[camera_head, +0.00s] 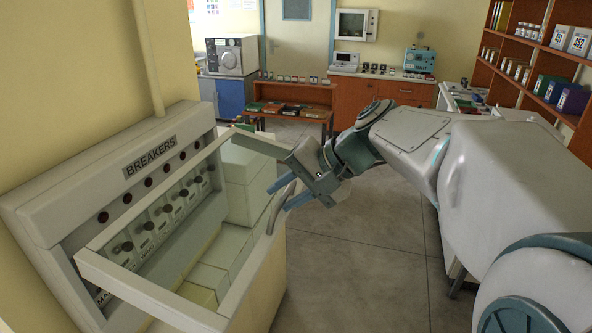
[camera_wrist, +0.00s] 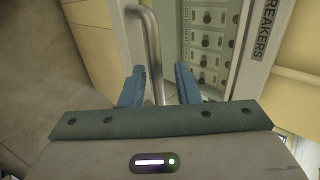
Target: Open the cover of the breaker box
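The breaker box (camera_head: 60,215) is on the wall at the left in the head view, labelled BREAKERS, with a row of knobs and dark red round lights. A pale rectangular frame (camera_head: 150,292) juts out from its front; I cannot tell how far the cover is open. A curved metal handle (camera_head: 274,216) is at the frame's outer side. My gripper (camera_head: 279,196) is at the handle with its fingers apart. In the wrist view, the handle (camera_wrist: 152,45) runs between the two blue fingers of my gripper (camera_wrist: 160,82), with gaps on both sides. Contact is not visible.
Pale cabinets or blocks (camera_head: 247,178) stand beside and below the box. An orange low shelf (camera_head: 296,97) is at the back, and an orange rack (camera_head: 540,60) of bottles and boxes is at the right. Grey tiled floor (camera_head: 355,265) is clear under my arm.

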